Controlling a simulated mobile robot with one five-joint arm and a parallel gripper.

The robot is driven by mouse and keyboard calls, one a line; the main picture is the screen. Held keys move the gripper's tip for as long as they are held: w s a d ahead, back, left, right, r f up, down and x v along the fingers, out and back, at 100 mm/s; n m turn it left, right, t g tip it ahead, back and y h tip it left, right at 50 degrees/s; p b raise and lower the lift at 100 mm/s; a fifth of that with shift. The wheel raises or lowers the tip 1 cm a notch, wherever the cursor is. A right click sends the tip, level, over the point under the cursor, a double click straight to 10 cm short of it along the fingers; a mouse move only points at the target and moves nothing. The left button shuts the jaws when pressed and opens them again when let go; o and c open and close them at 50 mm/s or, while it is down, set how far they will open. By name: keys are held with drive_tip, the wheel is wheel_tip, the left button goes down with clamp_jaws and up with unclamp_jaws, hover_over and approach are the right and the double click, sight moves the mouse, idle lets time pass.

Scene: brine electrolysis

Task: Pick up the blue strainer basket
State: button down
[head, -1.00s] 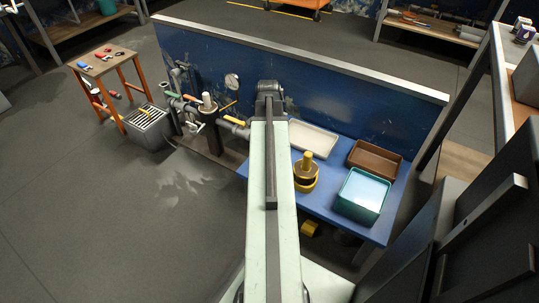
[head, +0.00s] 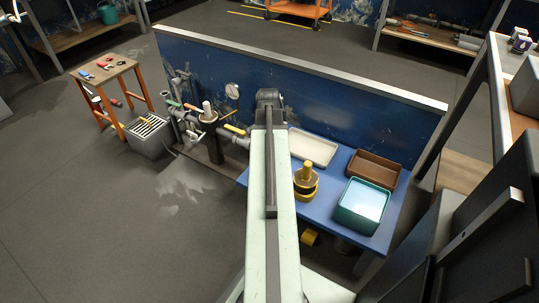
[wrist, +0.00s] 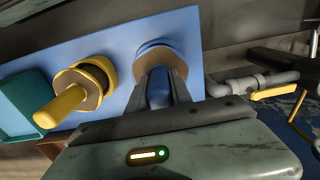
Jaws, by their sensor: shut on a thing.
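The blue strainer basket (wrist: 158,88) shows in the wrist view as a blue part between my fingers, with a tan disc and blue rings beyond it. My gripper (wrist: 160,78) is shut on the blue part, its two dark fingers on either side. The fingers hide some of the basket, and I cannot tell whether it is clear of the bench. In the head view my own arm hides the gripper and the basket.
A yellow basket-like piece with an upright handle (head: 306,183) stands beside it on the blue bench (head: 327,212). A teal bin (head: 345,217), a brown tray (head: 391,171) and a pale tray (head: 312,150) are also there. Pipework (head: 236,139) stands left, before a blue partition (head: 360,110).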

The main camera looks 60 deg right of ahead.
wheel_tip(320, 180, up, 10)
drive_tip(key=p, duration=0.9)
drive_tip(key=shift+f, duration=0.2)
